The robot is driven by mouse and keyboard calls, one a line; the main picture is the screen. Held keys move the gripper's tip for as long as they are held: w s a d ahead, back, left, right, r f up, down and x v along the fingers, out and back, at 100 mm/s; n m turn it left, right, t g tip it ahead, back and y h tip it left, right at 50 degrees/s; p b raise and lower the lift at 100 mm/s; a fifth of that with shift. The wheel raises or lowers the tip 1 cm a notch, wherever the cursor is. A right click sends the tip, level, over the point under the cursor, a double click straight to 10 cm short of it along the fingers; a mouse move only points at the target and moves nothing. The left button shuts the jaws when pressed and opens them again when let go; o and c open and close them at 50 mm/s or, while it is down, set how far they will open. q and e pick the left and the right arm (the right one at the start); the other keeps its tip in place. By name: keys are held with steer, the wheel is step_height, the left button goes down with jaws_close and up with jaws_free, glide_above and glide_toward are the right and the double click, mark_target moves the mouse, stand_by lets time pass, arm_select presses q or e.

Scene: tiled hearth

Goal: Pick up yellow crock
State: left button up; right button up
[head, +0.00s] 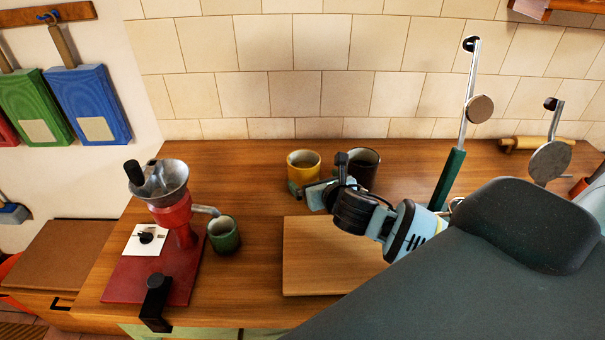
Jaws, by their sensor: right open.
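The yellow crock (303,160) stands upright on the wooden counter, near the tiled wall and left of a dark crock (364,165). My right gripper (305,191) reaches in from the right and is open, just in front of the yellow crock's lower right side. The gripper hides part of the crock's lower body. I cannot tell whether the fingers touch it. My left gripper is not in view.
A wooden board (310,268) lies below my right gripper. A green-handled tool (448,178) rises at right. The counter (228,174) is clear left of the yellow crock.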

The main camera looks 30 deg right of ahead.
mark_target(310, 169)
steer(key=shift+f+x, duration=0.25)
steer(key=shift+x, duration=1.6)
steer(key=shift+f+x, duration=0.25)
steer(key=shift+x, duration=1.6)
steer(key=shift+s+a, duration=0.15)
steer(key=shift+r, duration=0.1)
steer(key=c, duration=1.4)
steer(key=shift+r, duration=0.4)
steer(key=r, duration=0.2)
steer(key=shift+s+a+r, duration=0.1)
steer(key=shift+s+r, duration=0.15)
steer(key=shift+r, duration=0.15)
steer(key=s+a, duration=0.1)
steer(key=s, duration=0.4)
steer(key=s+a+r, duration=0.1)
steer(key=s, duration=0.4)
steer(key=s+a, duration=0.2)
steer(key=s, duration=0.3)
steer(key=shift+r, duration=0.2)
